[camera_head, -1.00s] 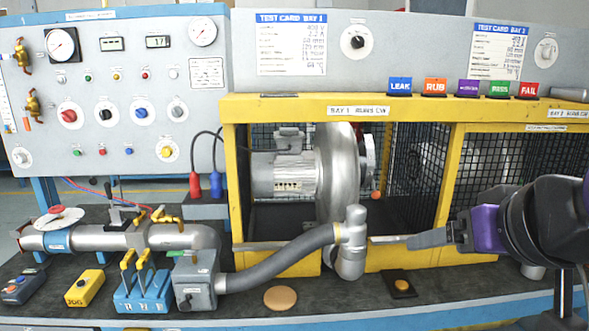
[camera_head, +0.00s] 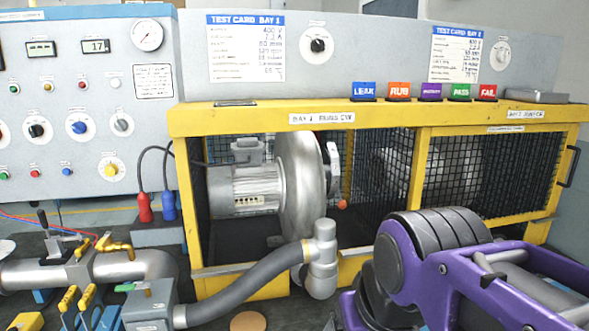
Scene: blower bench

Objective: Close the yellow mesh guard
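The yellow mesh guard (camera_head: 421,180) is a yellow frame with black wire mesh around the silver blower (camera_head: 303,190). The left bay's front is open: no mesh crosses the blower, and mesh shows behind and beside it. Mesh covers the right bay (camera_head: 500,175). A black handle (camera_head: 569,166) is at the guard's far right edge. My purple and black arm fills the lower right and hides the guard's lower right part. My gripper is out of view, so its state does not show.
A grey hose (camera_head: 245,288) runs from a grey box (camera_head: 148,306) to the blower's pipe (camera_head: 323,262) in front of the left bay. Coloured tags (camera_head: 430,92) stand along the top ledge. A round brown disc (camera_head: 248,322) lies on the bench.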

